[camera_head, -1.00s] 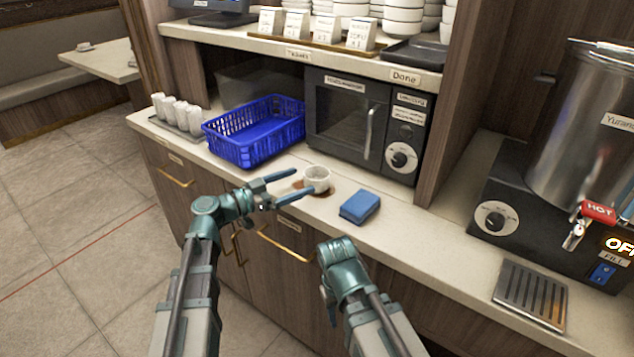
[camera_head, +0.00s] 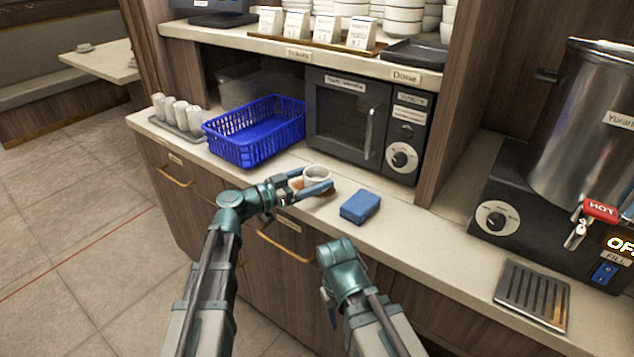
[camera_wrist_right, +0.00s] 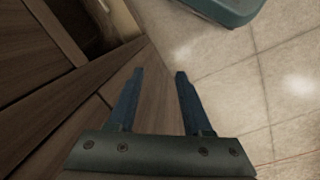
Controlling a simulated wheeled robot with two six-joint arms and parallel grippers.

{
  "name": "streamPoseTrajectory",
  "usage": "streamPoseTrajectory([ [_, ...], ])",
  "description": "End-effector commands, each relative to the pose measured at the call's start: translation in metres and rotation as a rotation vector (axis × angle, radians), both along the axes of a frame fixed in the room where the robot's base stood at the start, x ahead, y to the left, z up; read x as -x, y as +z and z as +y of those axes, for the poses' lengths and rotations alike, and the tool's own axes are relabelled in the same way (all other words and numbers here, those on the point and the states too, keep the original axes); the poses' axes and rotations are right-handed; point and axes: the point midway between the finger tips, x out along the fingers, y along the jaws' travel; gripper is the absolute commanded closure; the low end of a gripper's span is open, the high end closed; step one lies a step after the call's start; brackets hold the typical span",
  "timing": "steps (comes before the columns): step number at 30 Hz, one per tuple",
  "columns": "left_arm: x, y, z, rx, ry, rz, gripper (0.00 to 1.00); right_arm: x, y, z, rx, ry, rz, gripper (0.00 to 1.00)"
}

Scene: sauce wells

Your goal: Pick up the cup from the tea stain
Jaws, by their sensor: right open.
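A small white cup (camera_head: 317,174) stands upright on the counter beside the blue basket. A brown tea stain (camera_head: 298,184) shows around its base, partly hidden by my gripper. My left gripper (camera_head: 317,179) is at the cup, its two blue fingers apart. One finger crosses in front of the cup's lower side and the other reaches toward its left side. I cannot tell whether they touch the cup. My right gripper (camera_wrist_right: 159,74) is open and empty in the right wrist view, beside the cabinet front and below the counter.
A blue sponge (camera_head: 360,207) lies right of the cup. A blue basket (camera_head: 240,148) stands to the left, with a tray of white cups (camera_head: 177,113) beyond it. A dark microwave (camera_head: 345,120) stands behind. A metal urn (camera_head: 590,130) is at the right.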

Motion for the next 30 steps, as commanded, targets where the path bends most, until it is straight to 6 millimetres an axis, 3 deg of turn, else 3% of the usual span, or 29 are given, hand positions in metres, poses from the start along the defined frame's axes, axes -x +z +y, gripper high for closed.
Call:
streamPoseTrajectory([
  [1,0.000,0.000,0.000,0.000,0.000,0.000,0.23,0.000,0.000,0.000,0.000,0.000,0.000,0.50],
  [10,0.000,0.000,0.000,0.000,0.000,0.000,0.75,0.000,0.000,0.000,0.000,0.000,0.000,0.50],
  [20,0.000,0.003,0.000,0.000,0.000,0.000,0.76,0.000,0.003,0.000,0.000,0.000,0.000,0.50],
  [30,-0.001,0.031,-0.004,0.000,0.000,0.000,0.76,0.000,0.031,0.000,0.000,0.000,0.000,0.50],
])
